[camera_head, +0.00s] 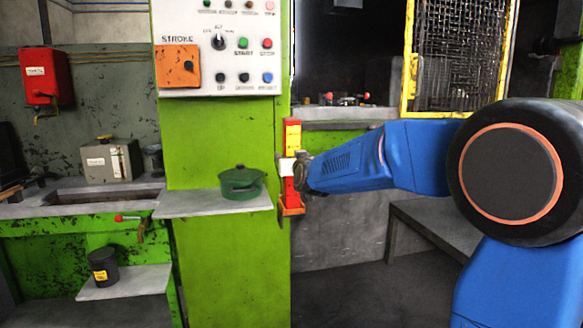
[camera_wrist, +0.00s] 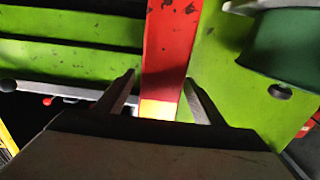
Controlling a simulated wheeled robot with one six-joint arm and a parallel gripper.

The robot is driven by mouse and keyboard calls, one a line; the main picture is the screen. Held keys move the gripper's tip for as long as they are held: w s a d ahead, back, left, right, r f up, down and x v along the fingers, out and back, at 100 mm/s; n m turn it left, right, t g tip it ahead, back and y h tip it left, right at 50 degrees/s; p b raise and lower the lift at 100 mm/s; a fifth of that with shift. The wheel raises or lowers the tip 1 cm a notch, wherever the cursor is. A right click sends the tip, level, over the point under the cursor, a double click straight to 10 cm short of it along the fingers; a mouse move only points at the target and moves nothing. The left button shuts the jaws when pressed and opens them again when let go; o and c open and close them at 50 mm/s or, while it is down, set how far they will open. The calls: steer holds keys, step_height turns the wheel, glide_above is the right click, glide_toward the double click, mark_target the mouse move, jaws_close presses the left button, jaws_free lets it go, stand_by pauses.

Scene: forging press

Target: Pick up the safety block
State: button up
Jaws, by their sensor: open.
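The safety block is a tall, narrow red bar with a yellow section (camera_head: 292,135), upright at the right edge of the green press column in the head view. Its foot rests in a small orange-red holder at the bottom. In the wrist view its red face (camera_wrist: 169,45) runs down between my two fingers, with a bright yellow part near the palm. My gripper (camera_head: 294,167) reaches it from the right, at about mid-height. In the wrist view my gripper (camera_wrist: 160,80) is open, with one finger on each side of the bar. Whether either finger touches it is unclear.
A green pot (camera_head: 241,182) stands on a grey shelf (camera_head: 205,205) just left of the block. A control panel (camera_head: 219,50) is above. A yellow mesh guard (camera_head: 459,60) stands at right, behind my arm. A low grey table (camera_head: 430,222) is below my arm.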

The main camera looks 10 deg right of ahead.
steer(key=shift+c, duration=0.2)
jaws_close()
steer(key=shift+r, duration=0.15)
